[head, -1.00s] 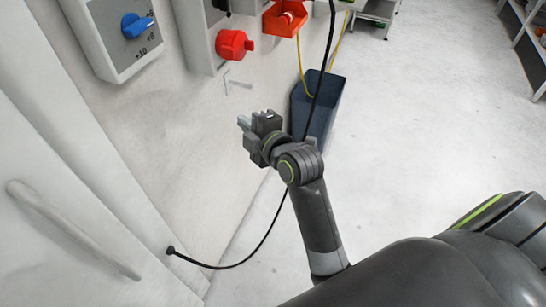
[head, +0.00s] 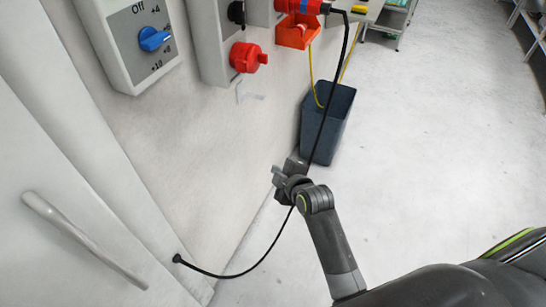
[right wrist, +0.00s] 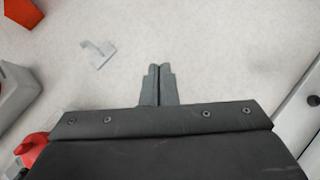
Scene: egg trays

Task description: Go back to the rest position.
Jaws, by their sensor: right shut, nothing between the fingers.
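My right gripper (head: 276,176) is shut and empty in the head view. It is close to the pale wall (head: 225,150), below the red plug and to the left of the dark blue bin. In the right wrist view its two fingers (right wrist: 158,70) lie together with nothing between them, and the wall fills most of the background. My left gripper is not in the head view.
A dark blue bin (head: 328,123) stands on the floor by the wall. A black cable (head: 265,248) hangs behind my right arm. A red plug (head: 249,57), an orange tray (head: 298,32) and a blue knob (head: 153,39) are on the wall. The floor (head: 440,130) at right is clear.

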